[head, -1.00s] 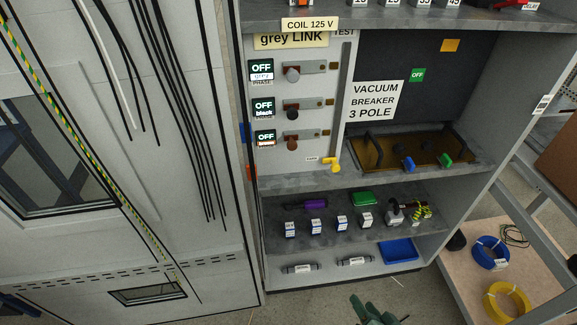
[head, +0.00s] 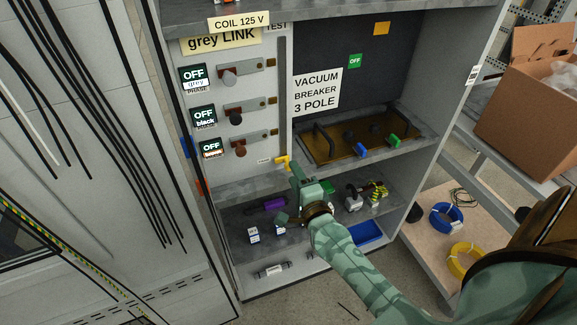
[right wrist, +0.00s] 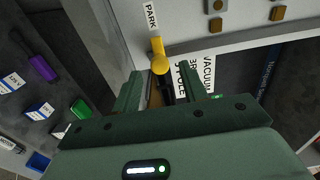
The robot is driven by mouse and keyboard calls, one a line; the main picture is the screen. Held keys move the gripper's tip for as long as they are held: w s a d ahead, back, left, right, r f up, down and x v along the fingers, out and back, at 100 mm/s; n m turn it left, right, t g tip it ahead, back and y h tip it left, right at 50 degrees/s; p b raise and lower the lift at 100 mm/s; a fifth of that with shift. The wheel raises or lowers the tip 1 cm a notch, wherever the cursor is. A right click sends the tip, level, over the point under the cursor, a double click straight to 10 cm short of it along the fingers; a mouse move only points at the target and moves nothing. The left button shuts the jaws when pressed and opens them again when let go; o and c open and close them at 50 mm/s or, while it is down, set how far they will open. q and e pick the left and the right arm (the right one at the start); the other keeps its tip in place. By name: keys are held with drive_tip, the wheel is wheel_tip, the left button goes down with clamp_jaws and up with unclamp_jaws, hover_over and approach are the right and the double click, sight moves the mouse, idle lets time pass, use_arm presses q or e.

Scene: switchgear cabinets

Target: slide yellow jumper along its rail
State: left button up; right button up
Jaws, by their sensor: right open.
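The yellow jumper (head: 283,162) sits at the foot of the dark vertical rail (head: 282,95), on the grey panel's right side. In the right wrist view the yellow jumper (right wrist: 160,62) shows just below the PARK label (right wrist: 152,16). My right gripper (head: 296,173) is open, close to the jumper at its lower right. In the right wrist view its two fingers (right wrist: 161,88) point at the jumper, whose round end lies about between the tips. I see no grip on it. My left gripper is out of view.
Three link handles with OFF tags (head: 203,116) stand left of the rail. The vacuum breaker bay (head: 345,155) with blue and green knobs lies to the right. A shelf of small labelled items, with a purple piece (head: 268,204) and a blue tray (head: 366,233), is below.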

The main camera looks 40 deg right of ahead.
sight(289, 169)
drive_tip(key=x, duration=0.4)
drive_tip(key=shift+w, duration=0.2)
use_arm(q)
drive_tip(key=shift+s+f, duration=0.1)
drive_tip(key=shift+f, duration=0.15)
